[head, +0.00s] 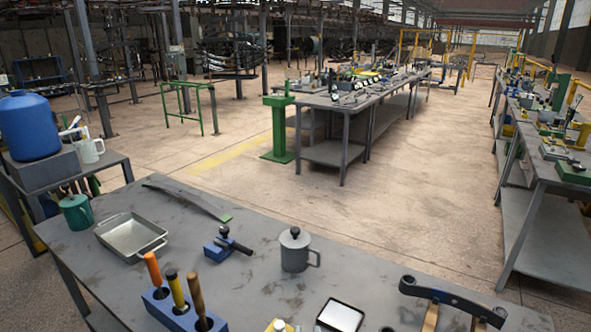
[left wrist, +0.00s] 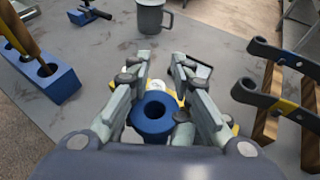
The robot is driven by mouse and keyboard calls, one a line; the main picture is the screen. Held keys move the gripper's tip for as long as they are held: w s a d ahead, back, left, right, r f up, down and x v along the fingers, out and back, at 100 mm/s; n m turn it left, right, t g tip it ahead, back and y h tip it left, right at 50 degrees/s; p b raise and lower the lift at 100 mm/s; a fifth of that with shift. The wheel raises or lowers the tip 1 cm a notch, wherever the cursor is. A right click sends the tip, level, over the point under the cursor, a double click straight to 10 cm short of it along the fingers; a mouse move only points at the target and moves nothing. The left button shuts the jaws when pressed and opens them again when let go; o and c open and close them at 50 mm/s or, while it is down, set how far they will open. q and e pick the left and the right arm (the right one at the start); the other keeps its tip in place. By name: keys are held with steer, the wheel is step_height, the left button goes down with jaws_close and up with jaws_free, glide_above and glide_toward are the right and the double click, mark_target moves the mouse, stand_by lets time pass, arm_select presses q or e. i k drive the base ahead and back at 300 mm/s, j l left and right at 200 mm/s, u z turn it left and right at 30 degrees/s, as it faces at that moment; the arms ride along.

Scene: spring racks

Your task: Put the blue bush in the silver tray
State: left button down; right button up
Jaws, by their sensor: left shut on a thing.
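The silver tray (head: 128,240) is a shallow, empty rectangular pan with handles, on the left part of the near workbench in the head view. The blue bush (left wrist: 154,118) is a thick blue ring with a dark central hole. In the left wrist view it sits between the fingers of my left gripper (left wrist: 161,88), which is shut on it. The fingers hide parts of its sides. My left gripper does not show in the head view, and my right gripper is in neither view.
A teal mug (head: 77,213) stands left of the tray.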

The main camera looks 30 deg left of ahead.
mark_target(132, 238)
steer(key=j+u, duration=0.6)
steer(key=u, duration=0.25)
steer(key=j+u, duration=0.4)
steer(key=i+j+u, duration=0.15)
steer(key=u, duration=0.3)
steer(key=i+j+u, duration=0.15)
steer(key=u, duration=0.25)
steer(key=i+j+z, duration=0.4)
steer(key=z, duration=0.15)
steer(key=i+j+z, duration=0.2)
steer(key=z, duration=0.3)
steer(key=i+j+z, duration=0.25)
steer(key=z, duration=0.2)
steer(key=i+j+z, duration=0.1)
steer(key=j+z, duration=0.4)
steer(key=l, duration=0.1)
